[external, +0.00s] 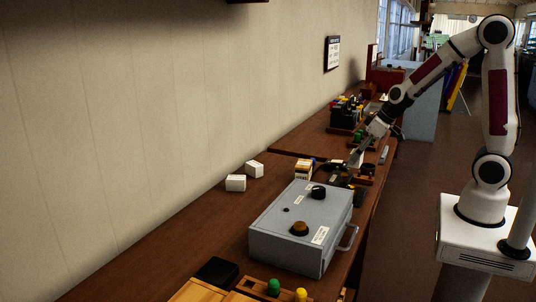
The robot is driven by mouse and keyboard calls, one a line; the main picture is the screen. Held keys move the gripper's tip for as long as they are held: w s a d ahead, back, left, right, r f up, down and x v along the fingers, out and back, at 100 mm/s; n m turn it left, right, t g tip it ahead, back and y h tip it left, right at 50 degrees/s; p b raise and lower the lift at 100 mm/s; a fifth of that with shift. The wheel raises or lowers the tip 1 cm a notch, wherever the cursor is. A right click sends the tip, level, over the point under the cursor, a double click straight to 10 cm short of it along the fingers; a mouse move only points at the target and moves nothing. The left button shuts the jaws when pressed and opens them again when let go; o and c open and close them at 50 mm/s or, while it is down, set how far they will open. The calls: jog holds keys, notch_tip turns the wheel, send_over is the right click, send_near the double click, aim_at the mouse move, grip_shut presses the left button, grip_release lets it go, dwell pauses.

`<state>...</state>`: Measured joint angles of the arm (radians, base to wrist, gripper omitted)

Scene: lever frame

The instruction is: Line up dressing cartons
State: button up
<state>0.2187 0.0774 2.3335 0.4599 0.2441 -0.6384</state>
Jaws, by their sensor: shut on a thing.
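Two white cartons (235,183) (254,169) sit on the wooden bench near the wall, apart and turned at different angles. A small orange-and-white box (304,167) stands to their right, behind the grey case. My gripper (357,154) reaches down over the bench at the right. It is shut on a small white carton (355,158), seen only in part at the fingertips. Whether this carton touches the surface below is too small to tell.
A large grey case (284,246) with knobs and a side handle fills the near bench. Dark items (340,179) lie under my gripper. A black rack (346,113) stands farther back. Green and yellow knobs (287,291) are at the front. Bench is clear left of the case.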

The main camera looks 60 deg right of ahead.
jog(key=shift+w, duration=0.15)
jog(key=w+d, duration=0.3)
jog(key=w, duration=1.3)
jog(key=w+d, duration=0.3)
jog(key=w, duration=1.3)
jog(key=shift+w+r, duration=0.2)
jog(key=shift+r, duration=0.15)
jog(key=shift+f, duration=0.1)
jog(key=shift+f, duration=2.4)
jog(key=shift+f, duration=0.1)
jog(key=shift+f, duration=2.4)
